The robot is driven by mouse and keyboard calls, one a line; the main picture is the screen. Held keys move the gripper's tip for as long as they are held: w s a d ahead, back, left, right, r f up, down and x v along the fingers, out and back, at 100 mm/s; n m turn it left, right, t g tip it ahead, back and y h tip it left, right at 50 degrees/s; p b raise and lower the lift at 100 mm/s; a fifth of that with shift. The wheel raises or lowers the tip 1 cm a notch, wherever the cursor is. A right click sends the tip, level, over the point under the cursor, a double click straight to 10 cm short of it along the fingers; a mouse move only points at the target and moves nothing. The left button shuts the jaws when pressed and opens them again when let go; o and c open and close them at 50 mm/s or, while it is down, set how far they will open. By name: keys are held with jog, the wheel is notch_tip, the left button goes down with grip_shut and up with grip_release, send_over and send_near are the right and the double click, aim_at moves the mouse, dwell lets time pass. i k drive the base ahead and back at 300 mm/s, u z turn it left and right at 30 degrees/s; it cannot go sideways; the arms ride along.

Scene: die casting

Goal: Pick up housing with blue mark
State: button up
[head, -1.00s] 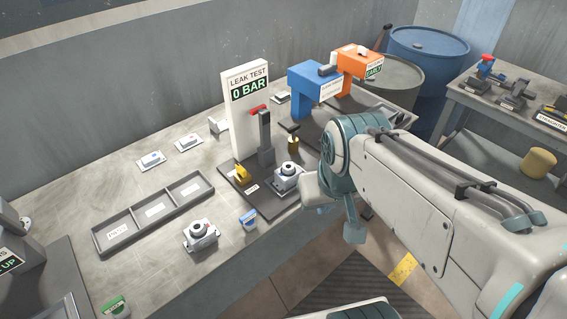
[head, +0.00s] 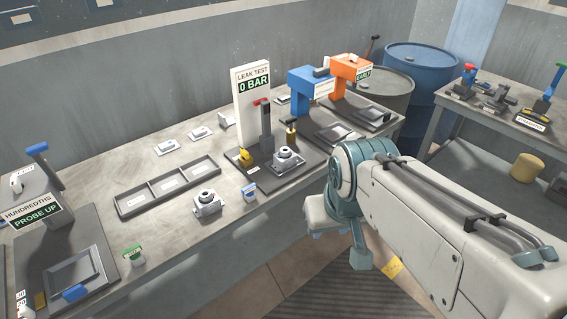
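One grey-white housing (head: 208,204) with a round dark-topped boss stands on the bench, right of the three-section tray. A second similar housing (head: 288,158) sits on the dark base of the leak test stand. I cannot make out a blue mark on either housing. A small blue-and-white block (head: 249,191) stands on the bench between them, near the front edge.
The leak test panel (head: 253,100) reads 0 BAR. The divided tray (head: 140,207) looks empty but for labels. A green-marked block (head: 134,256) and the hundredths gauge (head: 55,215) are at left. Blue (head: 312,88) and orange (head: 352,75) machines stand at back. Another table (head: 500,112) is right.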

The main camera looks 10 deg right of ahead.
aim_at(282, 164)
jog(key=u, duration=0.3)
jog(key=i, duration=1.05)
jog(key=z, duration=0.5)
